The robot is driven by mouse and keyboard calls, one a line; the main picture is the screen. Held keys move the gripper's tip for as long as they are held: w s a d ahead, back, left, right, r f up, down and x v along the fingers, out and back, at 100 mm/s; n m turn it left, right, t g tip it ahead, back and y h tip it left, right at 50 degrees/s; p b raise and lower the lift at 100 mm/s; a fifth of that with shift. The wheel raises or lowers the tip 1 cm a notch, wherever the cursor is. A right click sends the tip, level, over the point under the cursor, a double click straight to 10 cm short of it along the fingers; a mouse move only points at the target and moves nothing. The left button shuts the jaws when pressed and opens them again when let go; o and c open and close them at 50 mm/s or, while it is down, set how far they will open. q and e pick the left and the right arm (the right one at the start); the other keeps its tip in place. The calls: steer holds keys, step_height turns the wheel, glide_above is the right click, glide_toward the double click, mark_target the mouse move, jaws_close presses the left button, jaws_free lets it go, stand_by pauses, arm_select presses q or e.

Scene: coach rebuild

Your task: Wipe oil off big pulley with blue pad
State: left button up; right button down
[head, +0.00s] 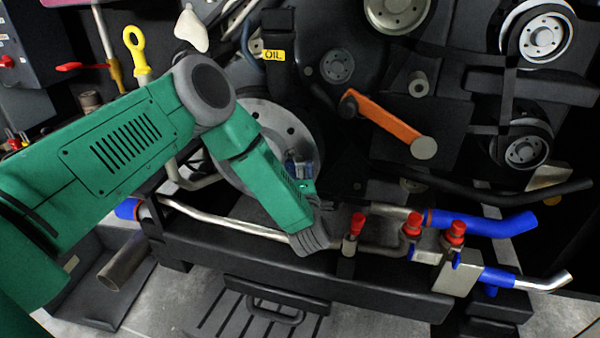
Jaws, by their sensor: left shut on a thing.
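The big pulley (290,125) is a grey disc with a ring of holes, left of centre on the engine front. My green left arm crosses in front of it and hides much of its left and lower part. My left gripper (299,170) is at the lower right of the pulley face, partly hidden behind my forearm. I cannot tell whether the pad touches the pulley. No oil can be made out on the visible face. My right gripper is out of view.
An orange lever (385,122) is right of the pulley. Below run metal pipes with red-capped valves (413,225) and blue hoses (485,222). A yellow-ringed dipstick (136,50) stands at upper left. Smaller pulleys (543,37) are at right. A yellow OIL label (274,55) is above.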

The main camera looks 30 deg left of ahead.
mark_target(288, 163)
arm_select(q)
steer(key=a, duration=0.3)
steer(key=shift+s, duration=0.25)
steer(key=shift+s+a+p, duration=0.1)
steer(key=shift+a+p, duration=0.25)
steer(key=shift+a, duration=0.05)
steer(key=shift+r+p, duration=0.4)
steer(key=shift+r, duration=0.15)
steer(key=shift+s+a+r+p, duration=0.1)
steer(key=shift+r+p, duration=0.6)
steer(key=shift+r, duration=0.15)
steer(key=shift+d+f, duration=0.15)
steer(key=shift+d, duration=0.4)
steer(key=shift+w+d+b, duration=0.3)
steer(key=shift+d+b, duration=0.05)
steer(key=shift+d, duration=0.4)
steer(key=shift+w+d+b, duration=0.25)
steer(key=shift+d+b, duration=0.1)
steer(key=shift+d, duration=0.4)
steer(key=shift+a, duration=0.1)
